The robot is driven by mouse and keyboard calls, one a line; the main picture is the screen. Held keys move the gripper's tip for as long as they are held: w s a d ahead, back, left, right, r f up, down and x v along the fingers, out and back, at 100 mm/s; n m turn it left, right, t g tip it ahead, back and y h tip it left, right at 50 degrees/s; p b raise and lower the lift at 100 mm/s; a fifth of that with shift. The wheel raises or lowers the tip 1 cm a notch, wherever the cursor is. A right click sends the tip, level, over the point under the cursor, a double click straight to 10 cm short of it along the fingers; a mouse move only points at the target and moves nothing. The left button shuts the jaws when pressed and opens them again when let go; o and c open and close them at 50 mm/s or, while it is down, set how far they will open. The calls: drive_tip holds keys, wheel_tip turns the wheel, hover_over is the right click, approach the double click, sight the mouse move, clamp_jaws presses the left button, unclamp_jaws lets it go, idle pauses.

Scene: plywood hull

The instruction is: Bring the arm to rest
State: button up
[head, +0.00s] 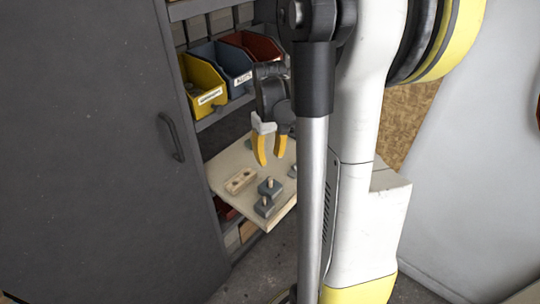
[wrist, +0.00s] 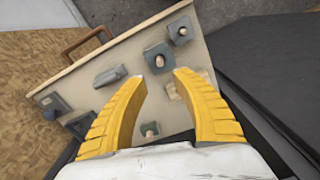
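My gripper (head: 270,150) hangs over a pale board in the cabinet, with its two yellow fingers pointing down. In the wrist view the fingers of my gripper (wrist: 158,84) stand apart with a gap between them, and nothing is held. The board (wrist: 214,58) lies beyond the fingertips and carries several grey blocks with pegs. One grey block with a peg (wrist: 159,60) shows just past the gap. The height of the fingertips above the board is hard to tell.
Yellow (head: 205,82), blue (head: 226,62) and red (head: 253,45) bins stand on the shelf behind my gripper. A dark cabinet door (head: 95,150) fills the left. A wooden block with holes (head: 240,181) lies on the board. Some floor is free below.

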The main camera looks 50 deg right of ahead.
idle(0.4)
drive_tip(key=s+a+r+t, duration=0.2)
drive_tip(key=a+r, duration=0.1)
drive_tip(key=a, duration=0.5)
drive_tip(key=s+a+r+n+t, duration=0.1)
drive_tip(key=a+r, duration=0.3)
drive_tip(key=a, duration=0.5)
drive_tip(key=s+a+r+n+t, duration=0.1)
drive_tip(key=s+a+r+t, duration=0.1)
drive_tip(key=a, duration=0.6)
drive_tip(key=shift+s+a+r+t, duration=0.3)
drive_tip(key=shift+r+t, duration=0.35)
drive_tip(key=shift+t, duration=0.35)
